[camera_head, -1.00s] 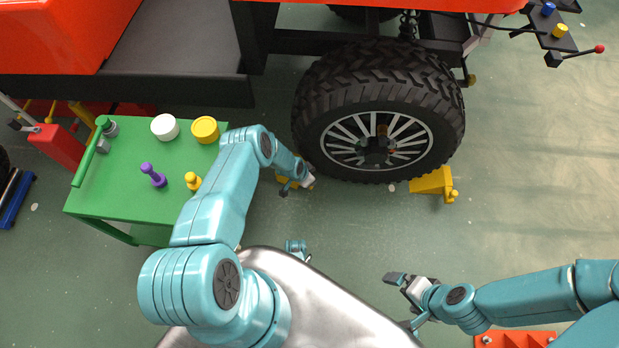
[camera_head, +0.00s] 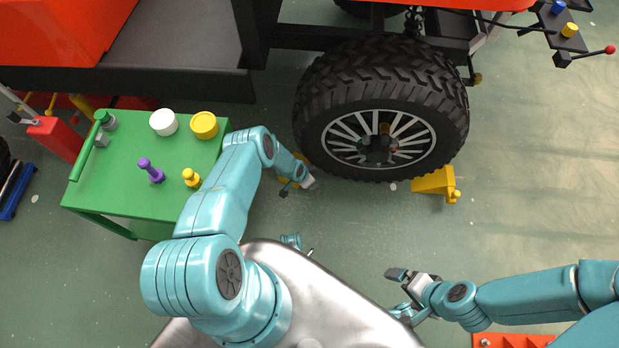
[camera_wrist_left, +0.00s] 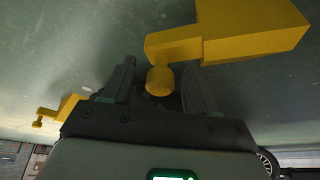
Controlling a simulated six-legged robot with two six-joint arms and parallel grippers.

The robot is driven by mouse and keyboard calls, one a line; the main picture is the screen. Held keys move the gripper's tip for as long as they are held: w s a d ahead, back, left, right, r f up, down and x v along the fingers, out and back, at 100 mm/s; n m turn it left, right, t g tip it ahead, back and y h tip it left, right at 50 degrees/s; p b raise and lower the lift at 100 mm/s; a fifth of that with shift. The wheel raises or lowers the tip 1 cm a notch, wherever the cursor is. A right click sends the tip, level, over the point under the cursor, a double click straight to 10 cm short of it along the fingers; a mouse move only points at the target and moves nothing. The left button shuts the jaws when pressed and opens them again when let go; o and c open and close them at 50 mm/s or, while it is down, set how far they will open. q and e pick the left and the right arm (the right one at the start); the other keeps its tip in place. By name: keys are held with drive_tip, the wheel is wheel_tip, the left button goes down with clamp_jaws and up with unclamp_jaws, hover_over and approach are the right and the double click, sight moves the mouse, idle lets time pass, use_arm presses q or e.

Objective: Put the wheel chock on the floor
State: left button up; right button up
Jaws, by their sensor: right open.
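A yellow wheel chock (camera_head: 302,166) lies low at the left side of the big tyre, mostly hidden behind my left gripper in the head view. In the left wrist view the chock (camera_wrist_left: 250,32) is large, with its round knob in front of my left gripper (camera_wrist_left: 160,88). The fingers stand apart on either side of the knob, with gaps visible. Whether the chock rests fully on the floor is hard to tell. A second yellow chock (camera_head: 434,182) stands on the floor at the tyre's right. My right gripper (camera_head: 398,287) is open and empty above the floor.
The black tyre (camera_head: 385,85) belongs to the red vehicle above. A green cart (camera_head: 125,190) at the left carries white and yellow round pieces, a purple peg and a yellow peg. The green floor (camera_head: 530,190) at the right is clear.

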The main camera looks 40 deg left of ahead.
use_arm(q)
drive_tip(key=shift+r, duration=0.1)
drive_tip(key=shift+r+p, duration=0.4)
drive_tip(key=shift+p, duration=0.1)
drive_tip(key=p+v, duration=1)
drive_tip(key=s+d+r+n+g+h, duration=0.1)
drive_tip(key=s+d+r+n+h, duration=0.2)
drive_tip(key=d+r, duration=1.1)
drive_tip(key=s+d+r+n+g, duration=0.1)
drive_tip(key=s+d+r, duration=0.2)
drive_tip(key=s+r, duration=0.4)
drive_tip(key=s+d+r+n+g, duration=0.1)
drive_tip(key=s+d+r, duration=0.2)
drive_tip(key=s+r, duration=0.4)
drive_tip(key=shift+n+g, duration=0.3)
drive_tip(key=shift+g, duration=0.1)
